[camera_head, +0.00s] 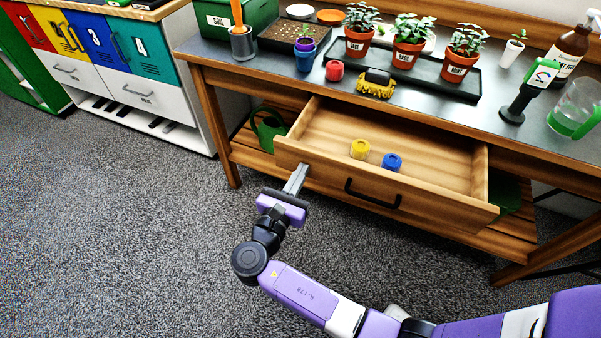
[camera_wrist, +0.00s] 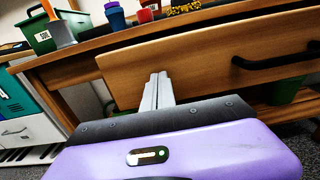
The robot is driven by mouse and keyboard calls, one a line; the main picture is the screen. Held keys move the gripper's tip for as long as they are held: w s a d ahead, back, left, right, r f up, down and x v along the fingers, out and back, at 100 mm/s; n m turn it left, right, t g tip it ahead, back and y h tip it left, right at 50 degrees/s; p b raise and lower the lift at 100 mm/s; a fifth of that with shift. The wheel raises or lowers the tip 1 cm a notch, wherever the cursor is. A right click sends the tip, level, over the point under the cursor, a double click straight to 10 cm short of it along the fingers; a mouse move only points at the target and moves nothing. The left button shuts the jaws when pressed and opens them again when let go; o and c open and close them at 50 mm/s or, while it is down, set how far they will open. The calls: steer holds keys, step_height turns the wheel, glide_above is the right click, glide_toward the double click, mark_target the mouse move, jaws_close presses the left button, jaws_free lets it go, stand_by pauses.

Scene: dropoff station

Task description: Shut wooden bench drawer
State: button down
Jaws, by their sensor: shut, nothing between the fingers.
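The wooden bench drawer (camera_head: 390,185) is pulled well out, its open top showing a yellow round piece (camera_head: 360,149) and a blue round piece (camera_head: 391,162) inside. A black bar handle (camera_head: 372,194) is on its front; it shows at the right edge in the wrist view (camera_wrist: 278,62). My gripper (camera_head: 297,175) is shut and empty, close to the left end of the drawer front. In the wrist view my fingertips (camera_wrist: 160,80) overlap the lower left part of the drawer front (camera_wrist: 200,55). Whether they touch it I cannot tell.
A green watering can (camera_head: 268,130) is on the lower shelf. Carpet (camera_head: 120,220) at left is clear.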

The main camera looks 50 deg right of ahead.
mark_target(334, 123)
steer(key=x, duration=2.3)
steer(key=shift+d+f+b, duration=0.15)
steer(key=shift+d+b, duration=0.2)
steer(key=shift+d, duration=0.05)
steer(key=shift+w+d, duration=0.25)
steer(key=shift+d, duration=0.3)
steer(key=shift+d+r, duration=0.15)
steer(key=shift+r, duration=0.1)
